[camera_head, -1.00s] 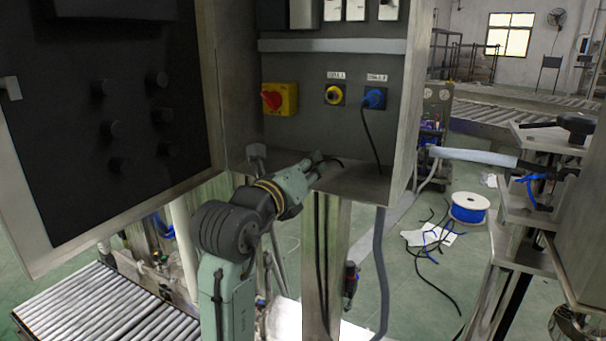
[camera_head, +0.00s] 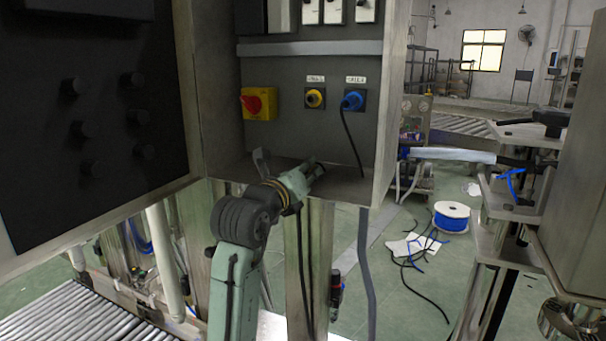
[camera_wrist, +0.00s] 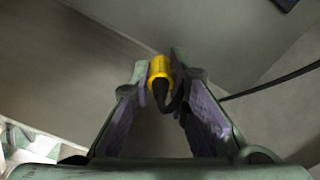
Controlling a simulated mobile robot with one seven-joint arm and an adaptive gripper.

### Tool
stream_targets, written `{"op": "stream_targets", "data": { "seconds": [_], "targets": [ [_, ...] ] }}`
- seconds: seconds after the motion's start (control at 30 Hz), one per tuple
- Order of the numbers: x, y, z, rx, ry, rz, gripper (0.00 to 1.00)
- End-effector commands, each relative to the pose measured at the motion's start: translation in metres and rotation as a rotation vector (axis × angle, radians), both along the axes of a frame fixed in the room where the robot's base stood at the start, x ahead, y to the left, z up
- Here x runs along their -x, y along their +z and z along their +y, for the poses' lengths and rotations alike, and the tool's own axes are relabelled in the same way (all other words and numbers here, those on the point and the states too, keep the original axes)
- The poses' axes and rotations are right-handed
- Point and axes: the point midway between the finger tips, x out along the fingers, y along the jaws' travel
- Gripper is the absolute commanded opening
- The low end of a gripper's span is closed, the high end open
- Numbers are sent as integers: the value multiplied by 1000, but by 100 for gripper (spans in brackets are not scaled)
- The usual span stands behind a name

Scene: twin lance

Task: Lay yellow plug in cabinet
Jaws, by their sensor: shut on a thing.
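The yellow plug (camera_wrist: 160,68) shows in the wrist view between the fingertips of my gripper (camera_wrist: 159,80), with a black cable end running back from it between the fingers. The gripper is shut on it. In the head view, my gripper (camera_head: 312,170) is low inside the open cabinet (camera_head: 345,182), just over its floor near the front edge. The plug cannot be made out there. A yellow socket (camera_head: 315,98) is on the cabinet's back panel, above the gripper.
A blue plug (camera_head: 352,101) sits in the socket to the right, its black cable hanging to the cabinet floor. A red knob on a yellow box (camera_head: 259,103) is at left. The open cabinet door (camera_head: 90,110) stands left. The right part of the cabinet floor is mostly clear.

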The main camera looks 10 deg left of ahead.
Motion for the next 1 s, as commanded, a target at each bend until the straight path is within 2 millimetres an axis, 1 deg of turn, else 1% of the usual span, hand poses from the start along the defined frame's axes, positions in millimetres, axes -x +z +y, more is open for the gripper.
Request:
{"op": "stream_targets", "data": {
  "seconds": [0.27, 0.3, 0.63, 0.9, 1.0],
  "targets": [
    [-1, 0, 0, 0, 0, 0, 0],
    [-1, 0, 0, 0, 0, 0, 16],
    [-1, 0, 0, 0, 0, 0, 38],
    [-1, 0, 0, 0, 0, 0, 39],
    [3, 0, 1, 0, 1, -1, 39]
  ]
}}
